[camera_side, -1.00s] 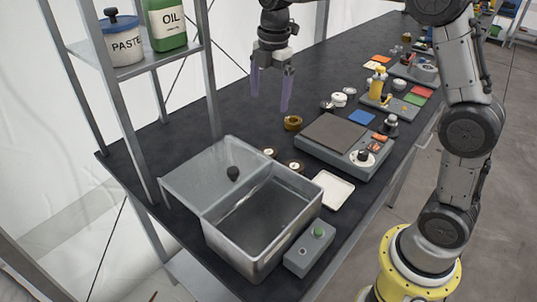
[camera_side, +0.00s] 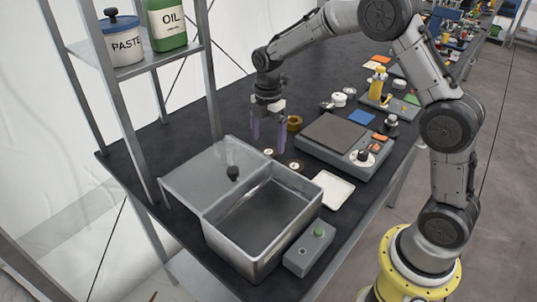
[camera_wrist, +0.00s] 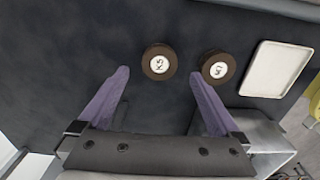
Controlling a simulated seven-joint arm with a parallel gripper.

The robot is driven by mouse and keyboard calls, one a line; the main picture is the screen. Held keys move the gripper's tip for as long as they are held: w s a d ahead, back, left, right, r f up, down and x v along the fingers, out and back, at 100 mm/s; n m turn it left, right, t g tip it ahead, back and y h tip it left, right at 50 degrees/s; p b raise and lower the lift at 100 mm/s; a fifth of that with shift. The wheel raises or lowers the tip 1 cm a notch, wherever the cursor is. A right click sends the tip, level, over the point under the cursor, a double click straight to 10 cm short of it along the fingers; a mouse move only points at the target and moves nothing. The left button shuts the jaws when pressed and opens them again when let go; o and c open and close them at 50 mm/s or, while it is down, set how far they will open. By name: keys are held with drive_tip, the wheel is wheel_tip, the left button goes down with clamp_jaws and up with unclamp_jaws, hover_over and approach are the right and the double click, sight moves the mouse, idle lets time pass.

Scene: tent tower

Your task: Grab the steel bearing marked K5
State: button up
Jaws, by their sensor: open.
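The bearing marked K5 (camera_wrist: 159,62) is a dark brown disc with a white labelled top. It stands on the black bench and shows in the side view (camera_side: 269,153) just by my fingertips. A similar bearing (camera_wrist: 217,68) stands to its right in the wrist view, its mark hard to read; it also shows in the side view (camera_side: 296,166). My gripper (camera_side: 268,146) is open with two purple fingers. In the wrist view, K5 appears just beyond the gap between the fingertips (camera_wrist: 159,74). Nothing is held, and I cannot tell the exact fingertip height.
A white tray (camera_wrist: 275,69) lies right of the bearings. A metal bin (camera_side: 211,233) with a clear lid (camera_side: 200,178) stands in front. A brass ring (camera_side: 294,122) sits behind my gripper. A grey scale-like device (camera_side: 316,153) is to the right, shelf posts left.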

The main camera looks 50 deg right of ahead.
sight(268, 151)
wheel_tip(268, 151, down, 4)
drive_tip(key=shift+d, duration=0.15)
drive_tip(key=c, duration=1.5)
clamp_jaws()
drive_tip(key=shift+w+r, duration=0.1)
drive_tip(key=shift+r, duration=0.05)
